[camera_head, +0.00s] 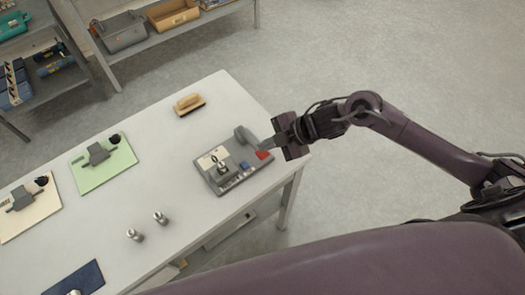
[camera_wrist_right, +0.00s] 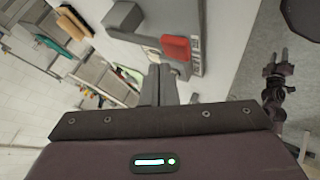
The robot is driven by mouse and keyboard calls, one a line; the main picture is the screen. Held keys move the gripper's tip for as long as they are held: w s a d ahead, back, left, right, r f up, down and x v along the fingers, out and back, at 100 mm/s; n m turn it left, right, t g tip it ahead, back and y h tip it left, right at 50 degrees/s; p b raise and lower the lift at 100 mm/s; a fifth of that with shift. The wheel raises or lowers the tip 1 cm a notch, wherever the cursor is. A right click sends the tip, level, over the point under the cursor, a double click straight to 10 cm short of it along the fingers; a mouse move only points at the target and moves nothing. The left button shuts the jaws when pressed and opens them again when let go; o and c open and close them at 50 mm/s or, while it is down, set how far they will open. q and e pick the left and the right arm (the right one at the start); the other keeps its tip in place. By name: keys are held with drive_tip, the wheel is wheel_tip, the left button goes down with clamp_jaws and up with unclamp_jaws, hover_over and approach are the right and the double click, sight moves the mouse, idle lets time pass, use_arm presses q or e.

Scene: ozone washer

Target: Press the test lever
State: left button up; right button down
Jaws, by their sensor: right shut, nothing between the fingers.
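The grey test device (camera_head: 233,183) sits at the right end of the white table, with a cream panel, a small upright metal part (camera_head: 222,167), a blue piece (camera_head: 245,165) and a red piece (camera_head: 263,154). A grey rounded part (camera_head: 242,134) stands up at its back; I cannot tell for sure which part is the test lever. My right gripper (camera_head: 266,144) is shut and empty, just above the device's right back corner, close to the red piece. In the right wrist view, the shut fingers (camera_wrist_right: 159,85) point toward the red piece (camera_wrist_right: 176,47); contact cannot be told. My left gripper is out of view.
The white table (camera_head: 160,185) also holds a tan-handled block (camera_head: 189,103), a green board (camera_head: 90,175), a cream board (camera_head: 38,218), a dark blue board (camera_head: 80,278) and two metal cylinders (camera_head: 160,217). Shelves (camera_head: 170,35) with bins stand behind. The floor at right is clear.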

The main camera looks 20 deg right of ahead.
sight(265, 153)
drive_tip(key=shift+f, duration=0.15)
drive_tip(key=shift+f, duration=0.3)
drive_tip(key=shift+f+b, duration=1.35)
drive_tip(key=shift+f, duration=0.2)
idle(1.7)
drive_tip(key=shift+r, duration=0.1)
drive_tip(key=shift+r+p, duration=1.8)
drive_tip(key=shift+r, duration=0.05)
wheel_tip(265, 153, up, 5)
drive_tip(key=p, duration=0.4)
drive_tip(key=shift+r+p, duration=0.1)
drive_tip(key=shift+p, duration=0.2)
drive_tip(key=shift+a, duration=0.1)
